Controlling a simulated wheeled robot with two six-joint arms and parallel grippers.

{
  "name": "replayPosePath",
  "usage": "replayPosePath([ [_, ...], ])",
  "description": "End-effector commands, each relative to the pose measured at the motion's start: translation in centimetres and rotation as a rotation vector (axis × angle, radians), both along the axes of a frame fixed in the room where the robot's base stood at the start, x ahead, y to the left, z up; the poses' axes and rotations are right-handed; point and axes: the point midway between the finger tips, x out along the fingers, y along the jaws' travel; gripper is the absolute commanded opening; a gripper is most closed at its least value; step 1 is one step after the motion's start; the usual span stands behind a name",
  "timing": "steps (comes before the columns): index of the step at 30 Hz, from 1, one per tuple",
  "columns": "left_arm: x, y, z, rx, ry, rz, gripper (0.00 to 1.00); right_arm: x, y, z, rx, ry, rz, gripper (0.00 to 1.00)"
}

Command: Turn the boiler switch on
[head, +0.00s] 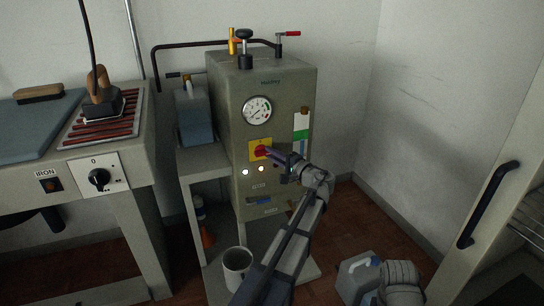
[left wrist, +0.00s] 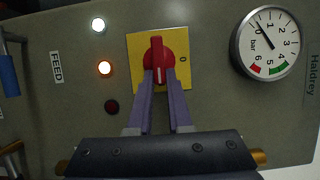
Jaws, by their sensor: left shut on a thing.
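The boiler switch is a red rotary knob (head: 261,151) on a yellow plate on the front of the grey boiler cabinet (head: 285,90). The left wrist view shows the red knob (left wrist: 157,50) close up, with a "0" on the plate (left wrist: 184,45) to its right. The knob's handle runs up and down there, its white mark toward the fingers, not at the "0". My left gripper (head: 270,153) reaches it from the right; its two fingers (left wrist: 159,78) are shut on the knob and hide its lower part.
A pressure gauge (head: 257,110) sits above the switch, and lamps (head: 261,169) below it, one white and one orange lit. An ironing table with an iron (head: 102,103) stands left.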

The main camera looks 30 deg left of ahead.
Motion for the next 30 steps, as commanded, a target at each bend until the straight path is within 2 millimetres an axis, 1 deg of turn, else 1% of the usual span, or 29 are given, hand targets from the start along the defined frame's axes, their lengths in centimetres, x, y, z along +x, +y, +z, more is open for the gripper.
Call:
replayPosePath([
  [10,-0.1,-0.1,-0.1,-0.002,0.003,-0.001,0.00,0.0,0.0,0.0,0.000,0.000,0.000,0.50],
  [11,-0.1,-0.1,-0.1,-0.001,0.003,-0.001,0.21,0.0,0.0,0.0,0.000,0.000,0.000,0.50],
  [18,0.0,0.0,0.0,0.000,0.002,-0.001,0.47,0.0,0.0,0.0,0.000,0.000,0.000,0.50],
  [26,-0.1,-0.2,0.0,0.000,0.001,-0.001,0.47,0.0,0.0,0.0,0.000,0.000,0.000,0.50],
  [30,-0.5,-1.6,0.0,0.000,0.001,-0.003,0.47,0.0,0.0,0.0,0.000,0.000,0.000,0.50],
])
